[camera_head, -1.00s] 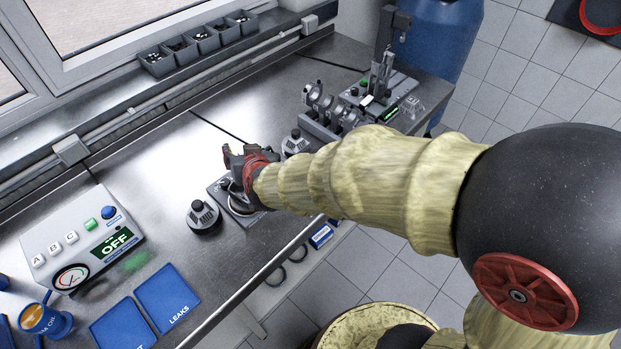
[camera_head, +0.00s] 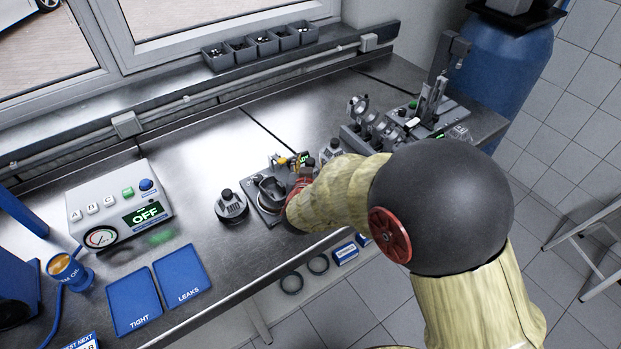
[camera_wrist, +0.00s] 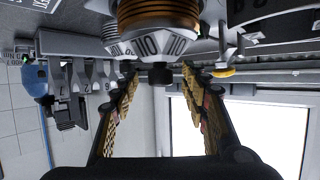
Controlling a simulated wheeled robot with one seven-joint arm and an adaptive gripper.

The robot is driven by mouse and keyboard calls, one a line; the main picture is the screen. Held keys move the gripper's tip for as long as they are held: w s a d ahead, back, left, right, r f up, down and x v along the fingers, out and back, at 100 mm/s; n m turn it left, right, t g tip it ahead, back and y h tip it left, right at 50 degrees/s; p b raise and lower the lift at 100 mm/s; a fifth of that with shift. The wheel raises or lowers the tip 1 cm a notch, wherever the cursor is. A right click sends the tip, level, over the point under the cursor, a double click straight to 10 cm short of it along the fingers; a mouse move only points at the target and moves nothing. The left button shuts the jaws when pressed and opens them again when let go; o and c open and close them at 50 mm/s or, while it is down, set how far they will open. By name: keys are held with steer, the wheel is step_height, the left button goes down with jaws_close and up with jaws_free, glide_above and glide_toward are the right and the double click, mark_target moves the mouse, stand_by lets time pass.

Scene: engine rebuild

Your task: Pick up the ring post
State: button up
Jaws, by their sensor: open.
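My gripper (camera_head: 289,164) is open over the bench, beside a dark plate with a grey clamp (camera_head: 270,188). In the wrist view its two yellow-padded fingers (camera_wrist: 160,76) stand apart. Ahead of them, in the gap, is a grey tapered top with number marks (camera_wrist: 150,42), a black knob and a copper-coloured ribbed part, seen upside down. It may be the ring post; I cannot tell whether the fingers touch it. In the head view a similar grey post with a black knob (camera_head: 331,149) stands just right of my gripper. Another (camera_head: 231,206) stands to the left.
A test box reading OFF (camera_head: 121,212) and blue TIGHT (camera_head: 131,299) and LEAKS (camera_head: 182,274) mats lie at left. A rack of metal parts (camera_head: 371,130) stands at right. Small grey bins (camera_head: 262,44) line the sill. The bench between box and sill is clear.

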steer(key=shift+x, duration=1)
steer(key=shift+c, duration=0.4)
steer(key=shift+s, duration=0.1)
jaws_close()
steer(key=shift+f, duration=0.15)
